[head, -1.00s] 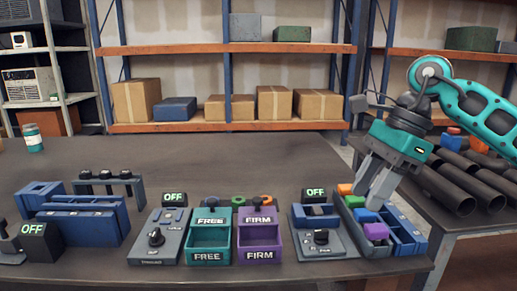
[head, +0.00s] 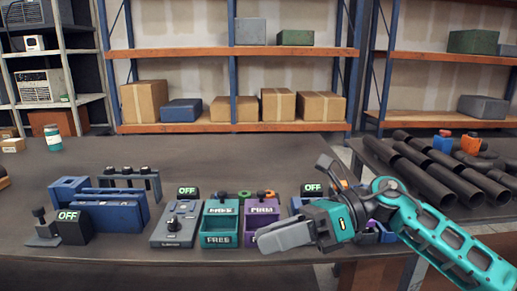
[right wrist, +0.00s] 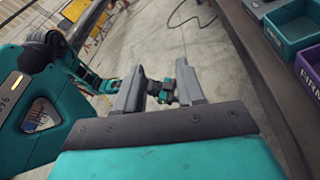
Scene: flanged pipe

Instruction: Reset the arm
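My right arm reaches in from the lower right in the head view. Its gripper (head: 264,240) points left, over the front edge of the table near the purple bin. In the right wrist view its two grey fingers (right wrist: 160,92) stand apart with nothing held between them. Beyond them, farther off, a teal and grey jointed arm shows, which looks like my left arm; whether its gripper is open is too small to tell. My left arm does not show in the head view.
On the table (head: 270,165) stand a teal bin (head: 220,240), a purple bin (head: 262,212), a grey switch box (head: 178,224) and blue holders (head: 105,212). My right arm hides the parts tray. Dark pipes (head: 420,180) lie on the right table. The table's back is clear.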

